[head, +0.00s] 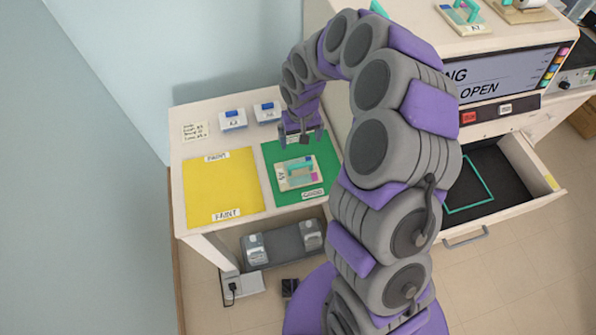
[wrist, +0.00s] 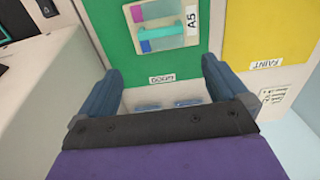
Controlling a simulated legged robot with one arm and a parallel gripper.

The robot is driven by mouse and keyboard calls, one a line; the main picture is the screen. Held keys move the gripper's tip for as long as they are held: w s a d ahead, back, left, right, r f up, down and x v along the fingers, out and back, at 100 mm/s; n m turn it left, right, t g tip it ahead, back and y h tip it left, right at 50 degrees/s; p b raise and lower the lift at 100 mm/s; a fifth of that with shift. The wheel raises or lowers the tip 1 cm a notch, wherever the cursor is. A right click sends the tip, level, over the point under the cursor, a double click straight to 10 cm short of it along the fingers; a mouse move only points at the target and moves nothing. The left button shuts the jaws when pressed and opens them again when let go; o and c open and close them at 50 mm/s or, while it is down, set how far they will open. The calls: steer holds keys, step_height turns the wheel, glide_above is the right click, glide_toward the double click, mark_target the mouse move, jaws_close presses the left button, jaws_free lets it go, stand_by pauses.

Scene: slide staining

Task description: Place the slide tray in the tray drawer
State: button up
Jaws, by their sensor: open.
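The slide tray (head: 297,174) is a pale flat tray with a teal handle, a pink patch and an A5 label. It lies on the green GOOD mat (head: 318,150) on the side table. In the wrist view the slide tray (wrist: 178,20) is at the top, beyond the fingertips and not between them. My gripper (head: 303,138) is open and empty above the table; its two blue fingers are spread in the wrist view (wrist: 160,78). The tray drawer (head: 515,185) at the right is pulled out, with a teal rectangle outline on its dark floor; my arm partly covers its left side.
A yellow FAINT mat (head: 225,185) lies left of the green one and looks empty. Two small blue-topped boxes (head: 233,120) stand behind. Another tray, marked A2 (head: 466,17), sits on the cabinet above the display (head: 505,75).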

steer(key=b, duration=0.1)
glide_toward(300, 164)
steer(key=f, duration=0.5)
steer(key=shift+w+f, duration=0.2)
steer(key=shift+f, duration=0.05)
steer(key=shift+s+f+b, duration=0.15)
steer(key=shift+f+b, duration=0.2)
steer(key=shift+f, duration=1)
steer(key=shift+s+f+b, duration=0.1)
steer(key=shift+f+b, duration=0.2)
steer(key=shift+f, duration=1.05)
steer(key=shift+r, duration=0.1)
steer(key=c, duration=0.9)
